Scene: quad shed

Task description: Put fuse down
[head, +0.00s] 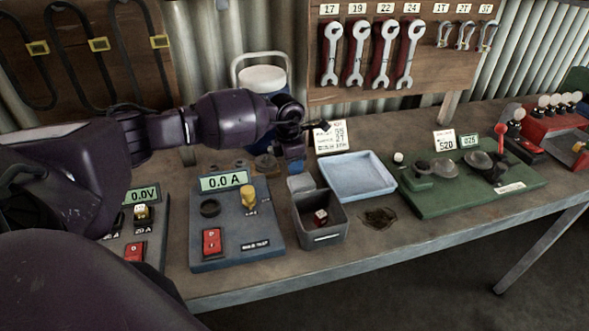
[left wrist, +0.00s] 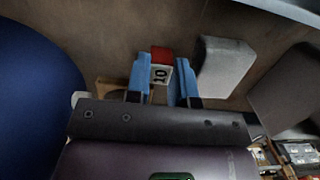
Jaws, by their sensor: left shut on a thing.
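My left gripper (head: 291,163) is shut on a fuse, behind the grey bin in the head view. In the left wrist view the gripper (left wrist: 163,85) has its two blue fingers on either side of the fuse (left wrist: 160,68). This fuse has a red end and a white face marked 10. In the head view I cannot make it out behind the gripper. Another small red and white piece (head: 320,216) lies inside the open grey bin (head: 325,238). My right gripper is not in view.
A pale blue tray (head: 357,178) stands right of the bin, with a label card (head: 331,137) behind it. A meter box reading 0.0 A (head: 235,240) is to the left. A blue cooler (head: 264,80) stands behind. A green board (head: 475,183) is further right.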

